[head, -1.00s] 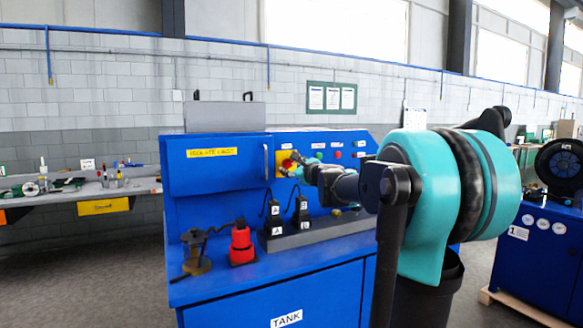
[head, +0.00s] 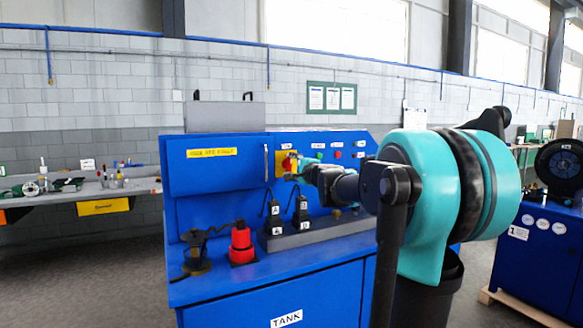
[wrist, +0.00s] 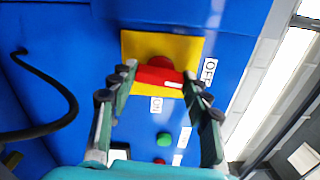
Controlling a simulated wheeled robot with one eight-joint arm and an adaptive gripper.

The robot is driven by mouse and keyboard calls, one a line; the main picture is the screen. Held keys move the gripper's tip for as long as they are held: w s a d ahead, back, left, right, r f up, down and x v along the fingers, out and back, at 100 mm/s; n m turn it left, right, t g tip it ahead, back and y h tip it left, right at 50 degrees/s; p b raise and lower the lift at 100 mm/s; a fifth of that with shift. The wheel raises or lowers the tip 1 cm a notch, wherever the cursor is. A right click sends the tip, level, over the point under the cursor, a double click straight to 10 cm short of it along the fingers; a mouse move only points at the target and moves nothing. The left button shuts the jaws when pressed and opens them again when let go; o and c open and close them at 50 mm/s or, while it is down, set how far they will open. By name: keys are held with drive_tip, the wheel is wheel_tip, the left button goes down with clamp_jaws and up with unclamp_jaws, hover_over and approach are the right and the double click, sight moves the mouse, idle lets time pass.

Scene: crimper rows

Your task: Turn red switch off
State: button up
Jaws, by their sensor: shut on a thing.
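The red switch (wrist: 158,76) is a rotary knob with a bar handle on a yellow plate (wrist: 131,45) on the blue panel. In the wrist view its bar lies nearly level, with a white mark at its right end toward the OFF label (wrist: 208,71). The ON label (wrist: 156,105) is below the bar. My gripper (wrist: 159,80) has its fingers on both ends of the bar and is shut on it. In the head view the yellow plate (head: 280,163) shows, with the switch (head: 290,159) partly hidden by my gripper (head: 295,170).
A green button (wrist: 164,139) and a red button (wrist: 160,161) sit near the switch. On the bench (head: 215,282) stand a red cylinder (head: 241,240), a black device (head: 196,250) and two black levers. A dark cable (wrist: 55,125) hangs left in the wrist view.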

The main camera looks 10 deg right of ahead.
drive_tip(key=shift+n, duration=0.6)
drive_tip(key=o, duration=1.2)
drive_tip(key=shift+c, duration=0.2)
drive_tip(key=v, duration=1.2)
